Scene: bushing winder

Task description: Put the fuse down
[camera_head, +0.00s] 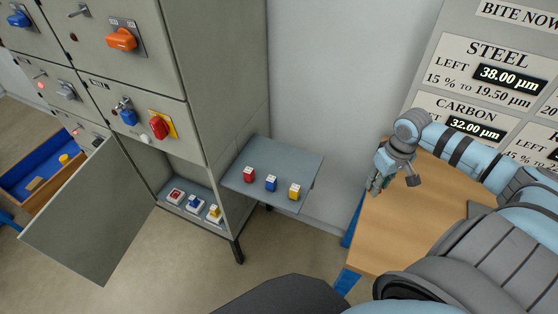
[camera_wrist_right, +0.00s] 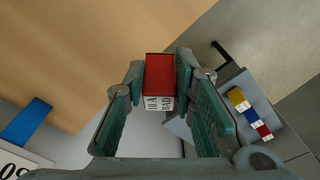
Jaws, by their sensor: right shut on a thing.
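My right gripper (camera_head: 376,187) is shut on a red fuse, near the left edge of the wooden table (camera_head: 392,232). The fuse (camera_wrist_right: 159,75) shows between the fingers in the wrist view, with a red top and a white label that seems to read "10 A BAD". In the head view the held fuse is mostly hidden by the gripper. The wrist view shows the wooden top (camera_wrist_right: 80,45) beyond the fingers; I cannot tell whether the fuse touches it. My left gripper is not in view.
A grey shelf (camera_head: 300,160) on the cabinet side holds a red fuse (camera_head: 249,174), a blue one (camera_head: 271,184) and a yellow one (camera_head: 294,191). The open cabinet (camera_head: 230,130) has red, blue and yellow fuses low inside; its door (camera_head: 90,215) hangs open. The visible tabletop is largely clear.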

